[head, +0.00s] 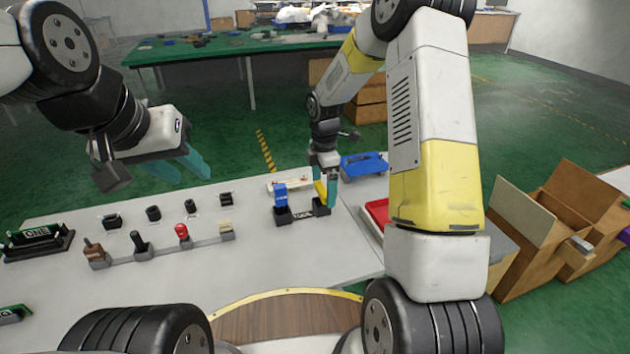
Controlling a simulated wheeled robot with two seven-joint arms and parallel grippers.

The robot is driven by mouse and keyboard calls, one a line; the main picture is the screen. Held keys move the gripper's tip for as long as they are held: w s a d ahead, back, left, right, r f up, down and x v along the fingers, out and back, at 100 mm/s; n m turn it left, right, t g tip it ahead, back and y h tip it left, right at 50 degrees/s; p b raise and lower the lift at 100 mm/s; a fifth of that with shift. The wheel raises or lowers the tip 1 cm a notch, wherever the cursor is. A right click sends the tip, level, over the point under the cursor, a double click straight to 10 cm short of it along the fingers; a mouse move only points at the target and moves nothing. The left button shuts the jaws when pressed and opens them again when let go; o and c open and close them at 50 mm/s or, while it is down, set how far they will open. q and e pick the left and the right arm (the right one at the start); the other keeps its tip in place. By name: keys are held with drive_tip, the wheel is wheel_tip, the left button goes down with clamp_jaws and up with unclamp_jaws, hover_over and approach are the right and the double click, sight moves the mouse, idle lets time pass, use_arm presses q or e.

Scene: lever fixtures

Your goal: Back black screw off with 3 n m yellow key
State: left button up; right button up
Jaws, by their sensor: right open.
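A yellow key (321,191) stands upright in a dark holder at the right of the white table. A blue key (280,193) stands in the holder beside it. My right gripper (328,190) is open and lowered at the yellow key, its teal fingers close to it; contact is hard to tell. My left gripper (183,168) is open and empty, raised beyond the table's far left part. A black upright piece (138,239), possibly the black screw, stands in the front row of fixtures, between a brown piece (93,248) and a red one (182,231).
Several small black parts (153,213) form a row behind the fixtures. A beige block (226,226) ends the front row. A red tray (378,212) and a blue tray (364,165) lie to the right. The white table's (270,262) front middle is clear.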

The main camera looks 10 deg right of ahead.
sight(322, 206)
drive_tip(key=f, duration=0.4)
drive_tip(key=shift+s+a+f, duration=0.2)
drive_tip(key=shift+s+f, duration=0.05)
drive_tip(key=shift+f, duration=0.15)
drive_tip(key=c, duration=1.4)
drive_tip(key=shift+r, duration=0.1)
drive_tip(key=shift+c, duration=0.2)
